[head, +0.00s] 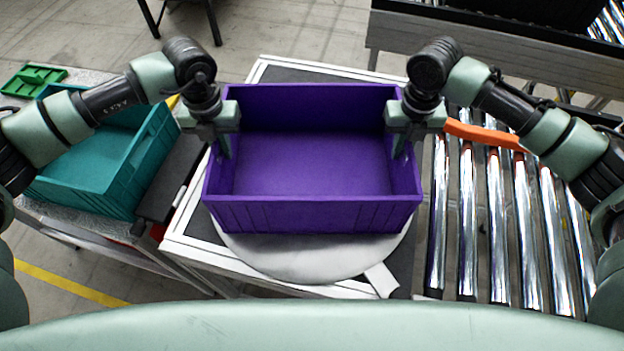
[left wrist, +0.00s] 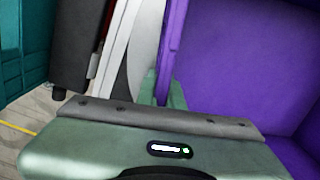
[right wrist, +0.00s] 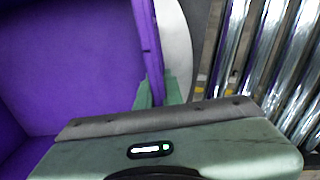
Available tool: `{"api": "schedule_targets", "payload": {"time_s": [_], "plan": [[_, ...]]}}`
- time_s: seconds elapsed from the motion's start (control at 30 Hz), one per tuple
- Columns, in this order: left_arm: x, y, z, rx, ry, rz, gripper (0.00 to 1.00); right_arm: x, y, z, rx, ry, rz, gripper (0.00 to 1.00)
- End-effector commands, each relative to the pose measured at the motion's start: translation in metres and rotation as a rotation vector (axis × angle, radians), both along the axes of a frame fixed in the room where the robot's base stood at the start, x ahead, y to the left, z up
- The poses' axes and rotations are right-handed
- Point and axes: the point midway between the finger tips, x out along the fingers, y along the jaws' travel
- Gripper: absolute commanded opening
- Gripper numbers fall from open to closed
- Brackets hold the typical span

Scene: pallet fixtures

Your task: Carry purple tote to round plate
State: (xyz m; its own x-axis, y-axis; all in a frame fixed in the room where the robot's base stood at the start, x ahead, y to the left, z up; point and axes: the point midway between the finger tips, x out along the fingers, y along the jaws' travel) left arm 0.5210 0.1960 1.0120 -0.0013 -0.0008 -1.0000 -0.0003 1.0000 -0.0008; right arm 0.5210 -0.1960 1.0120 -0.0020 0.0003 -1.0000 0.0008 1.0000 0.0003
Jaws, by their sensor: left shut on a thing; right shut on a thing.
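The purple tote (head: 312,215) is upright and empty in the middle of the head view, over the pale round plate (head: 290,262). The plate shows in front of the tote; the tote hides the rest of it. I cannot tell whether the tote touches the plate. My left gripper (head: 224,146) is shut on the tote's left wall, which also shows in the left wrist view (left wrist: 172,50). My right gripper (head: 401,142) is shut on its right wall, seen in the right wrist view (right wrist: 147,45).
A teal tote (head: 95,165) stands on a table at the left, with a green tray (head: 33,79) behind it. A roller conveyor (head: 500,225) with an orange bar (head: 483,134) lies at the right. Another conveyor (head: 480,50) stands at the back right.

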Motion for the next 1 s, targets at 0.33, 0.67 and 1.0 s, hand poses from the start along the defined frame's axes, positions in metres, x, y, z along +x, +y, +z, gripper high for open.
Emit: {"api": "schedule_targets", "payload": {"time_s": [0.33, 0.67, 1.0], "plan": [[0.0, 0.0, -0.002, 0.0, 0.0, 0.001, 0.29, 0.0, -0.001, -0.002, -0.001, 0.0, -0.002, 0.29], [0.001, 0.0, 0.026, -0.002, -0.004, 0.001, 0.29, 0.0, 0.0, -0.002, 0.0, 0.0, 0.0, 0.29], [0.001, 0.0, 0.095, 0.0, -0.003, 0.001, 0.29, 0.0, 0.0, -0.002, 0.0, 0.0, 0.0, 0.29]]}}
